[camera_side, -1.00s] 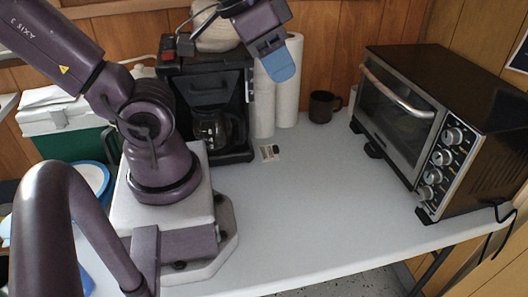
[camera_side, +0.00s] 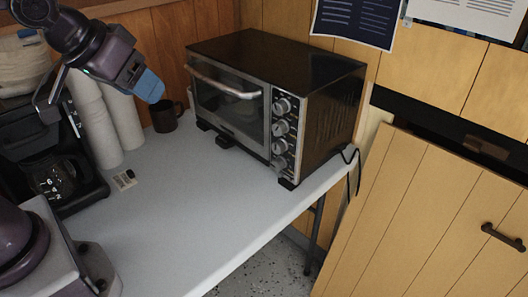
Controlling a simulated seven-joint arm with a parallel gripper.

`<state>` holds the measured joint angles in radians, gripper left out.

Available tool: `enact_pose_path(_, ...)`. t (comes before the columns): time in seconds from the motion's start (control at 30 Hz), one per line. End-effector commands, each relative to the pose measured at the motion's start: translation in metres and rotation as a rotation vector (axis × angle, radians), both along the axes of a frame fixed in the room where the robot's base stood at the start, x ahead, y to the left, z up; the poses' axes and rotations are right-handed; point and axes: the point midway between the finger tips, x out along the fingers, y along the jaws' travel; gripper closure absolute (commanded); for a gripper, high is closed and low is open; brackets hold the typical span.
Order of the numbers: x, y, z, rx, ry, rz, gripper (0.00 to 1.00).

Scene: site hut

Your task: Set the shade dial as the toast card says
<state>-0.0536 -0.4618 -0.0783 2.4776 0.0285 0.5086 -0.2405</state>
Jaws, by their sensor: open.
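The toaster oven (camera_side: 280,90) stands at the back right of the table, black with a glass door and a silver handle. Its control panel has several silver dials (camera_side: 280,127) stacked in a column; their markings are too small to read, and I cannot tell which is the shade dial.
A dark mug (camera_side: 165,116) stands left of the oven. White paper rolls (camera_side: 121,118) and a coffee maker (camera_side: 50,150) are farther left. Printed sheets (camera_side: 354,20) hang on the wall. The white table (camera_side: 190,210) is clear in front of the oven.

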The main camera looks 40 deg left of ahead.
Motion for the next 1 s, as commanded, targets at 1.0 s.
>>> enact_pose_path(1.0, 0.118, -0.074, -0.215, -1.735, -0.483, 0.873, 0.44)
